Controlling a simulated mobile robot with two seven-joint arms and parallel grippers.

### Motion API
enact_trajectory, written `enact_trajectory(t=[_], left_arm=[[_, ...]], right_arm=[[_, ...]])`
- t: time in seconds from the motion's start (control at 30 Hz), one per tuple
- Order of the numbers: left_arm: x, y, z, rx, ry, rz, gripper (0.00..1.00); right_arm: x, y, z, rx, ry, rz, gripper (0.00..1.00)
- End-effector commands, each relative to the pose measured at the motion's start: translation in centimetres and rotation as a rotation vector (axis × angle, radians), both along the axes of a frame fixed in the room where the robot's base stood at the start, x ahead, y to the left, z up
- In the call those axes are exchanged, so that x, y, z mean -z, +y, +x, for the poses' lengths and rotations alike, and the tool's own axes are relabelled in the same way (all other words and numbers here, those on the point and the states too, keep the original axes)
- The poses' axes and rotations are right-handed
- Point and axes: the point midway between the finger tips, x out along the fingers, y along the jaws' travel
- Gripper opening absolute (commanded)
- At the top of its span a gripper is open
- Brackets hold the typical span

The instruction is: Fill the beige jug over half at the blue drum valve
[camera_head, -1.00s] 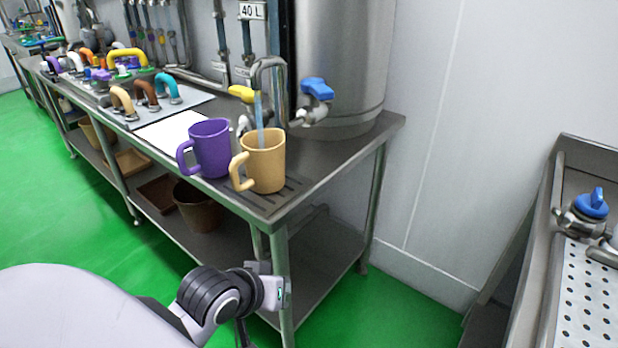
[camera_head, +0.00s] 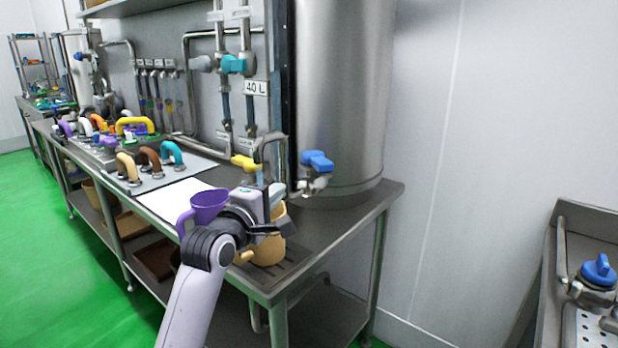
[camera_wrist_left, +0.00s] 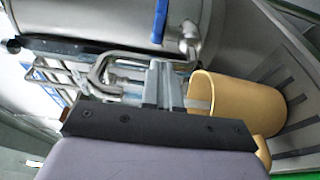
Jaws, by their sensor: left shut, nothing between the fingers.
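The beige jug (camera_head: 268,252) stands on the slotted end of the steel bench, partly hidden behind my left gripper (camera_head: 277,196). The left wrist view shows the jug (camera_wrist_left: 245,108) just right of the fingers (camera_wrist_left: 166,82). The left gripper is shut and empty, near the jug's rim below the curved steel spout (camera_head: 270,140). The blue drum valve (camera_head: 318,161) sits low on the big steel drum, just right of the gripper; its blue handle (camera_wrist_left: 160,20) also shows in the left wrist view. Whether liquid flows and the jug's level are hidden. My right gripper is out of view.
A purple jug (camera_head: 208,203) stands close left of the beige jug, partly covered by my arm. A yellow valve handle (camera_head: 245,163) is behind it. Pipe handles crowd the bench to the left. Another blue valve (camera_head: 600,268) is on the right-hand sink.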

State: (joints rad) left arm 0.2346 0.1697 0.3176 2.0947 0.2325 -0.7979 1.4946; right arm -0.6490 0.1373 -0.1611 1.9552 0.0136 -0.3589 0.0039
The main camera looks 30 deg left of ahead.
Motion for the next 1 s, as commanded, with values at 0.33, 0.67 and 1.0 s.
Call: enact_trajectory(t=[0.33, 0.67, 1.0], left_arm=[[-0.1, 1.0, 5.2, 0.000, 0.003, 0.003, 0.00], [-0.1, -0.1, 9.3, 0.002, 0.001, 0.001, 0.00], [0.0, -1.0, 10.6, 0.001, 0.001, 0.002, 0.00]], right_arm=[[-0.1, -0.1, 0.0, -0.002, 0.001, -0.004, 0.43], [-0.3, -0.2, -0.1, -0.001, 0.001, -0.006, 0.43], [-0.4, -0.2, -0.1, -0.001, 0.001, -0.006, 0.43]])
